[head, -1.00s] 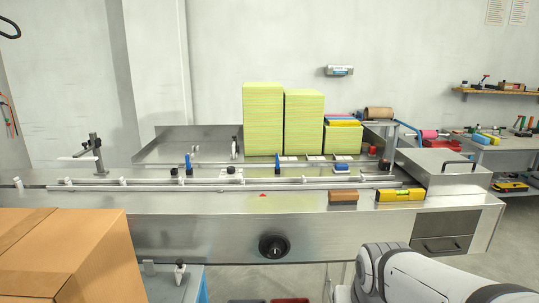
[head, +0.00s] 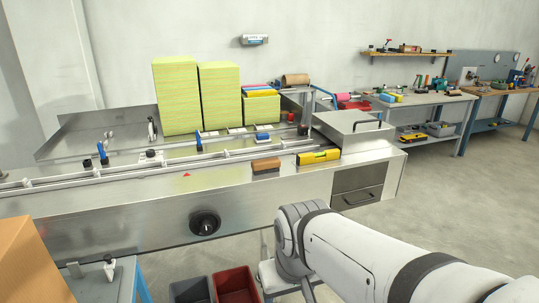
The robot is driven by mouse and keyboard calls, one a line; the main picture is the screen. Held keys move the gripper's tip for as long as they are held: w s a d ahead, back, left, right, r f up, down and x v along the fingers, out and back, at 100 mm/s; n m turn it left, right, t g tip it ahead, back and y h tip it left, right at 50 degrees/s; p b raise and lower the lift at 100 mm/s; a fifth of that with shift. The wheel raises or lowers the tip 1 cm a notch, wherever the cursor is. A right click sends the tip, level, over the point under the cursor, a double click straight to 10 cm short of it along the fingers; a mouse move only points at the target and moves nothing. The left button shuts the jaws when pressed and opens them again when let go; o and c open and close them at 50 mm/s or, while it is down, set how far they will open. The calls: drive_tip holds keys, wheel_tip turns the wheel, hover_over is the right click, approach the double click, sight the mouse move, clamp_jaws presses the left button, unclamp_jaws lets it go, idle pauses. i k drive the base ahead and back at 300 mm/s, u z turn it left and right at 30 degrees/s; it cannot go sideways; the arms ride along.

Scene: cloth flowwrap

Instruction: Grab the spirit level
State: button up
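The spirit level (head: 319,156) is a short yellow bar with dark marks. It lies on the front edge of the steel machine table (head: 130,205), just left of a raised steel box. A brown block (head: 266,165) lies close to its left, with a small gap between them. My white arm reaches in from the lower right, below and in front of the table. My gripper is not visible, so its opening cannot be seen.
Rails run along the table behind the level. Stacks of yellow-green sheets (head: 176,97) stand further back. The steel box (head: 353,133) with a handle borders the level's right. Below are a grey bin (head: 190,290) and a red bin (head: 236,284). A cardboard box (head: 28,265) is at lower left.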

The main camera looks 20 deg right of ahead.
sight(302, 159)
drive_tip(key=u, duration=0.55)
drive_tip(key=k, duration=0.25)
drive_tip(key=z, duration=1.35)
drive_tip(key=i, duration=1.65)
drive_tip(key=u, duration=0.3)
